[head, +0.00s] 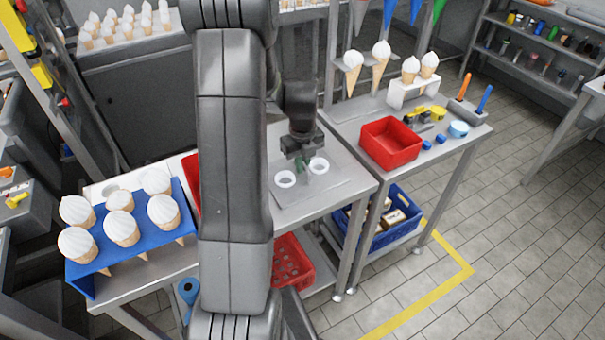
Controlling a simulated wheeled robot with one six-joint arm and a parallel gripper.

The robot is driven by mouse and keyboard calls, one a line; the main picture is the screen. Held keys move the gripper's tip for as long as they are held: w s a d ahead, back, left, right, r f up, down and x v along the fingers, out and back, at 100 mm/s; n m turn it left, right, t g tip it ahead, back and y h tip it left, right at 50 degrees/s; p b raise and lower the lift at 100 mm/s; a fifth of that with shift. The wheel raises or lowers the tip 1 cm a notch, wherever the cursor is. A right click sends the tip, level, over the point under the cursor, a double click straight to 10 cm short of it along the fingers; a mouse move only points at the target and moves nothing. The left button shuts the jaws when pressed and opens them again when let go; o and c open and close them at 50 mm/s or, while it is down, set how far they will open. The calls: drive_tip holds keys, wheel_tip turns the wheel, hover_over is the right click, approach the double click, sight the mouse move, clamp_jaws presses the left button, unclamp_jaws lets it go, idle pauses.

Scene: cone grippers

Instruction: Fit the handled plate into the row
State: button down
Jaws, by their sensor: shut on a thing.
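My gripper (300,151) is over the grey table in the middle of the view, pointing down. It is shut on a small dark green piece (301,165), which looks like a handle. Two white rings (285,179) (319,166) lie to the left and right just below the fingertips. I cannot tell whether the rings belong to the handled plate or to the row. The plate's edges are too small to make out, and whether it touches the table (335,196) is unclear.
My arm hides the middle left. A blue rack (85,282) holds several white-topped cones at left. A red bin (391,144), tools and a white cone stand (403,93) sit on the right table. A blue crate (372,235) is below.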

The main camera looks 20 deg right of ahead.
drive_tip(key=shift+w+r, duration=0.1)
drive_tip(key=shift+r, duration=0.05)
idle(0.3)
wheel_tip(320, 180, up, 10)
drive_tip(key=shift+f+b, duration=0.1)
drive_tip(key=shift+b, duration=0.5)
idle(0.7)
